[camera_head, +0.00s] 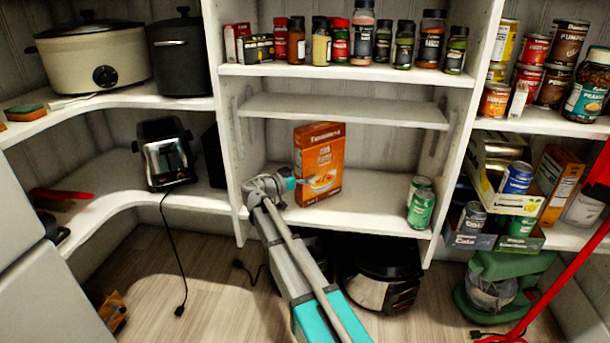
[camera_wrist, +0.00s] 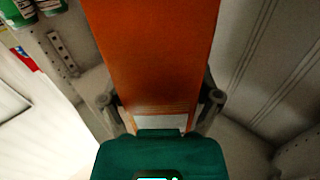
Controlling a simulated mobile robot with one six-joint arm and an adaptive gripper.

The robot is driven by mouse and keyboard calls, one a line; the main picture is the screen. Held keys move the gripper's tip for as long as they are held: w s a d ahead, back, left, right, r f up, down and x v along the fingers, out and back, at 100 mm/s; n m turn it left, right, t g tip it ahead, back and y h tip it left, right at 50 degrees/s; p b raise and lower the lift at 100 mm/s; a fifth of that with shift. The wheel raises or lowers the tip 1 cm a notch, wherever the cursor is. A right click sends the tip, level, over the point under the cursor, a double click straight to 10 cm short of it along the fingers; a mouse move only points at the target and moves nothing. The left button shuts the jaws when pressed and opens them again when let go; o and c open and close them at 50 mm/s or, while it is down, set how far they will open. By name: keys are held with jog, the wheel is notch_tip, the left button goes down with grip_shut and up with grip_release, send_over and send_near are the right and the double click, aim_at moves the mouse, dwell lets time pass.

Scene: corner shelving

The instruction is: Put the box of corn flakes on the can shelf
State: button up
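The orange corn flakes box (camera_head: 319,163) stands upright on the lower middle shelf (camera_head: 370,212). It fills the middle of the wrist view (camera_wrist: 150,50). My gripper (camera_head: 292,184) is at the box's left narrow side in the head view. In the wrist view its dark fingers (camera_wrist: 160,102) lie one on each side of the box, close to its edges; I cannot tell whether they press on it. Cans (camera_head: 536,50) stand on the upper right shelf (camera_head: 548,123). Two green cans (camera_head: 420,207) stand right of the box on its own shelf.
An empty narrow shelf (camera_head: 345,110) is above the box, with a spice shelf (camera_head: 345,72) above that. The lower right shelf holds crates of cans (camera_head: 498,235) and another orange box (camera_head: 557,185). A toaster (camera_head: 166,155) stands at left. A red pole (camera_head: 565,275) crosses the right side.

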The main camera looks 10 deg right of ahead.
jog(key=shift+o, duration=0.4)
jog(key=shift+r, duration=0.15)
jog(key=v, duration=1.2)
jog(key=shift+d, duration=0.1)
dwell(0.5)
